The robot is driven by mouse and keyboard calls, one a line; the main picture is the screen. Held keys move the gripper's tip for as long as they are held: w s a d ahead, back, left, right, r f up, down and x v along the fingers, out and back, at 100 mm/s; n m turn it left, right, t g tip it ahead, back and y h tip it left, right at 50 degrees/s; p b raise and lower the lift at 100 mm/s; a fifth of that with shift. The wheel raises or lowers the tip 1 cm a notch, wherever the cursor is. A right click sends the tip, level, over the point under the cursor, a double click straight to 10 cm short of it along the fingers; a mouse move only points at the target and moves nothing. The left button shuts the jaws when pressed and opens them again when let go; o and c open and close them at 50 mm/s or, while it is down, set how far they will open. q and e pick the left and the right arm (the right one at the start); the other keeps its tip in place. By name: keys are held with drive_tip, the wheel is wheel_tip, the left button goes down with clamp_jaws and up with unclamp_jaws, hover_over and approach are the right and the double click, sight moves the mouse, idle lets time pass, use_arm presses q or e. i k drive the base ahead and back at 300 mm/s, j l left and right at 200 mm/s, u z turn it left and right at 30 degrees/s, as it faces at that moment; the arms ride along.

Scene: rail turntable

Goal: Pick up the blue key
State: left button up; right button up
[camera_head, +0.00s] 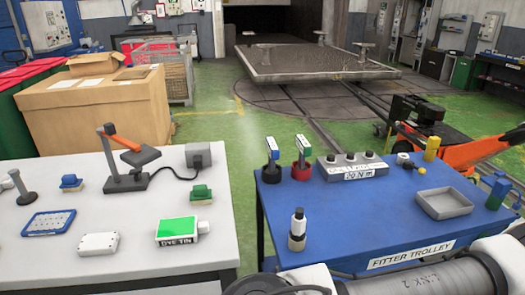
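I cannot make out with certainty which thing is the blue key. On the blue trolley (350,225), a small upright piece with a blue edge and pale face (272,146) stands in a dark round base at the back left. Beside it, a similar piece with a green edge (303,146) stands in a red base. A blue block-like piece with a green part (497,190) stands at the trolley's right side. A small blue piece (70,182) sits on the white table (120,255). Neither gripper shows; parts of my arm cross the bottom right.
The white table holds a black stand with an orange arm (125,160). A gap separates table and trolley.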

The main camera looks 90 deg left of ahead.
sight(274, 152)
drive_tip(key=u, duration=2.7)
drive_tip(key=l, duration=0.65)
